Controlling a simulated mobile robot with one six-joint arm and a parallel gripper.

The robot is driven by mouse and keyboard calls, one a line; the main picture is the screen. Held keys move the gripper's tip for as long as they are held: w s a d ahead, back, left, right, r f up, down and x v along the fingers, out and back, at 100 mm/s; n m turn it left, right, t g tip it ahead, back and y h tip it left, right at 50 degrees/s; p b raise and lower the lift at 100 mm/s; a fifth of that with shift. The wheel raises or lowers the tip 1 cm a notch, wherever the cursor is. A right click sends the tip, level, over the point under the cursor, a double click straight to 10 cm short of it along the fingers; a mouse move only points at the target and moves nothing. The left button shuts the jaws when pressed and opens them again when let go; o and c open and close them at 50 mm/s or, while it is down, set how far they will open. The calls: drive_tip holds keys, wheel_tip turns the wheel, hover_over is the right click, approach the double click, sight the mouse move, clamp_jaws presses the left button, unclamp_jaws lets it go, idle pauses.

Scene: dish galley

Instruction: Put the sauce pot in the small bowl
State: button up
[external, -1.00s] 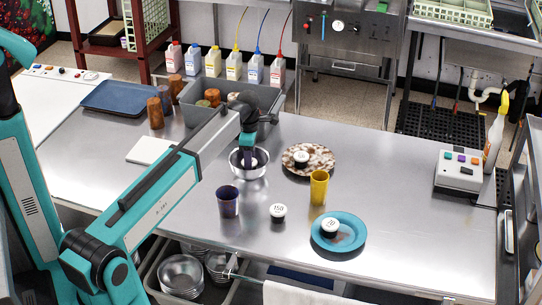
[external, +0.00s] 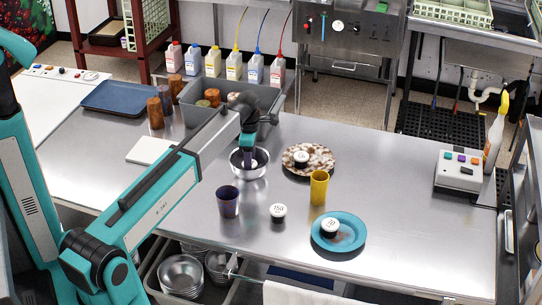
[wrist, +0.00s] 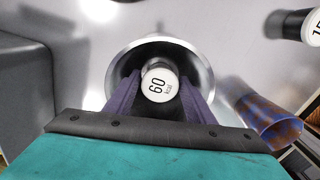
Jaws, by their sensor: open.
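The small metal bowl (external: 238,168) stands on the steel table, left of the middle; its rim also shows in the wrist view (wrist: 112,72). A small sauce pot with a white lid marked 60 (wrist: 160,84) is inside the bowl, upright as far as I can tell. My gripper (external: 250,160) reaches down into the bowl from above. Its two purple fingers stand open on either side of the pot, as the wrist view shows. The lower part of the pot is hidden.
A dark patterned cup (external: 228,202), a pot marked 150 (external: 278,212) and a yellow cup (external: 319,188) stand nearby. A blue plate (external: 352,242) and a brown mottled plate (external: 322,157) each hold a pot. A grey bin (external: 272,98) is behind the bowl.

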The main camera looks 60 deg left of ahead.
wheel_tip(320, 180, up, 12)
drive_tip(key=b, duration=0.2)
idle(0.6)
drive_tip(key=shift+f, duration=0.15)
idle(0.5)
